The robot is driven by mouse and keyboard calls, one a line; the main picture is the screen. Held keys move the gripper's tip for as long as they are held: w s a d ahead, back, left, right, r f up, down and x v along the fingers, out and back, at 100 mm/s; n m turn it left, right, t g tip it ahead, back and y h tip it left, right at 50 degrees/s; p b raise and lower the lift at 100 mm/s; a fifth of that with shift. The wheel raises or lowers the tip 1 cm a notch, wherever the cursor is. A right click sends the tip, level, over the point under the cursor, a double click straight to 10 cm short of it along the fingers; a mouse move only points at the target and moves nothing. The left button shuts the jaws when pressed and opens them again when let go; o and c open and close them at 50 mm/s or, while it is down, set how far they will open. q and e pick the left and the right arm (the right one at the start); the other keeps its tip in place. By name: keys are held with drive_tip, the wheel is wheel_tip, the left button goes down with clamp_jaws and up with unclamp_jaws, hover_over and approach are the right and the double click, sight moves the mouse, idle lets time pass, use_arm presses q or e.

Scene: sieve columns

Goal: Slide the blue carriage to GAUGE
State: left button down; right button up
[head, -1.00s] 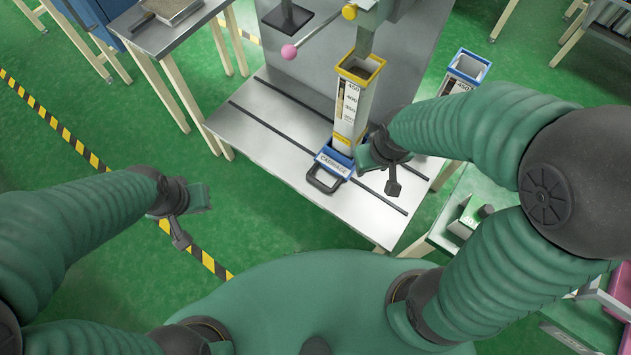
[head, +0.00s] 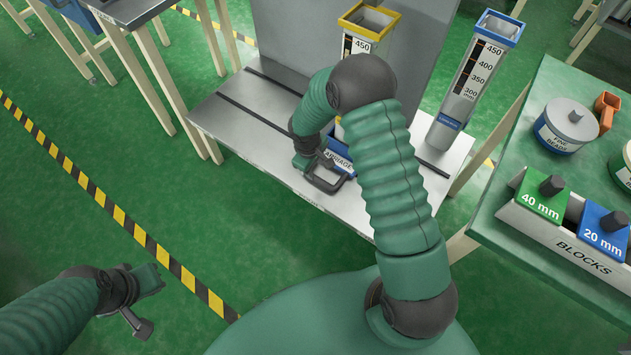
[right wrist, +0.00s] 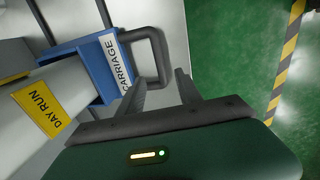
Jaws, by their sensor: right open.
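The blue carriage (head: 342,160) sits on the grey slotted table, its dark loop handle (head: 325,184) facing me. It bears a tall column with a yellow rim (head: 370,18), partly hidden by my right arm. My right gripper (head: 309,164) is at the handle, open. In the right wrist view the blue carriage (right wrist: 84,74) and its handle (right wrist: 160,52) show, with the handle's near end close to the open right gripper's fingertips (right wrist: 162,78); I cannot tell whether they touch. My left gripper (head: 146,302) is apart at lower left, its jaws unclear. No GAUGE mark is readable.
Dark slots (head: 254,111) run along the table (head: 222,118). A blue-rimmed column (head: 476,80) stands right of the carriage. A green bench (head: 502,205) at right holds a blocks tray (head: 570,254) and a FINE BEADS jar (head: 566,128). A striped floor line (head: 110,205) lies left.

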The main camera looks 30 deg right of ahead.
sight(318, 179)
drive_tip(key=f+b, duration=0.1)
drive_tip(key=f, duration=0.2)
drive_tip(key=d+f+b, duration=0.1)
drive_tip(key=f, duration=0.2)
drive_tip(key=f+b, duration=0.1)
drive_tip(key=f, duration=0.2)
drive_tip(key=shift+w+d+f, duration=0.1)
drive_tip(key=shift+w+d, duration=0.2)
drive_tip(key=shift+c, duration=0.2)
clamp_jaws()
idle(0.6)
